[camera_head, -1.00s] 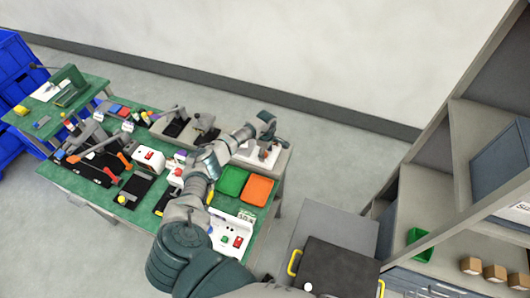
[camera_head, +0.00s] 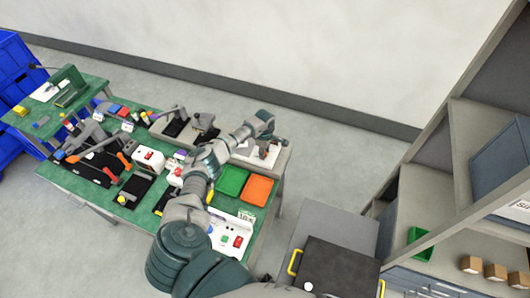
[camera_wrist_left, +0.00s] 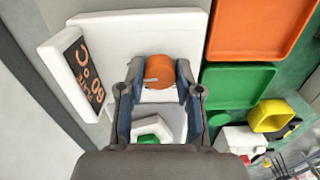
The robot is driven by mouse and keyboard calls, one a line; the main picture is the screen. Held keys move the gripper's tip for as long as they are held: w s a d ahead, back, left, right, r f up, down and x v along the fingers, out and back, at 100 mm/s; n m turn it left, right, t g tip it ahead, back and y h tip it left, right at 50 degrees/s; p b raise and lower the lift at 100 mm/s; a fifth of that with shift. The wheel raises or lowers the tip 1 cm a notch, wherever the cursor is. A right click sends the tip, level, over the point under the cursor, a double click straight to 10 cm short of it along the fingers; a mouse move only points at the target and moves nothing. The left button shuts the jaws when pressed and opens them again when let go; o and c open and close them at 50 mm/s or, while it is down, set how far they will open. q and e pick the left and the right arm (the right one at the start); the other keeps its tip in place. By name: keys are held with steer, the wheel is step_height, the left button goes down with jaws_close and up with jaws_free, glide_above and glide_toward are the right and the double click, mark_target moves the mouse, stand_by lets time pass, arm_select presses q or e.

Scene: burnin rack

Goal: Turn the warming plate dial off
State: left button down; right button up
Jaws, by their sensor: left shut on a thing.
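The warming plate is a white unit at the back right of the green bench in the head view (camera_head: 241,150). It fills the upper left of the left wrist view (camera_wrist_left: 115,30), with a tilted black display showing orange characters (camera_wrist_left: 82,72). Its orange round dial (camera_wrist_left: 162,68) has a pale mark towards its left side. My left gripper (camera_wrist_left: 160,80) is shut on the dial, one finger on each side; in the head view (camera_head: 268,140) it reaches down at the plate. A green hexagonal piece (camera_wrist_left: 152,132) shows between the fingers, nearer the palm. My right gripper is not in view.
A green tray (camera_head: 232,181) and an orange tray (camera_head: 258,190) lie near my left forearm. A shelf (camera_head: 440,180) stands at the right; the floor between is partly open.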

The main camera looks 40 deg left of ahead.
arm_select(q)
steer(key=n, duration=0.1)
steer(key=n+b, duration=0.1)
steer(key=n, duration=0.1)
steer(key=shift+s+a+f, duration=0.1)
steer(key=shift+a+f, duration=0.05)
steer(key=shift+a, duration=0.15)
steer(key=n, duration=0.2)
steer(key=shift+n, duration=0.4)
steer(key=n, duration=1.1)
steer(key=shift+s+f+n+p, duration=0.1)
steer(key=shift+s+n+p, duration=0.05)
steer(key=shift+n+p, duration=0.2)
steer(key=n+p, duration=0.2)
steer(key=n, duration=0.3)
steer(key=shift+d+f+n, duration=0.1)
steer(key=shift+n, duration=0.25)
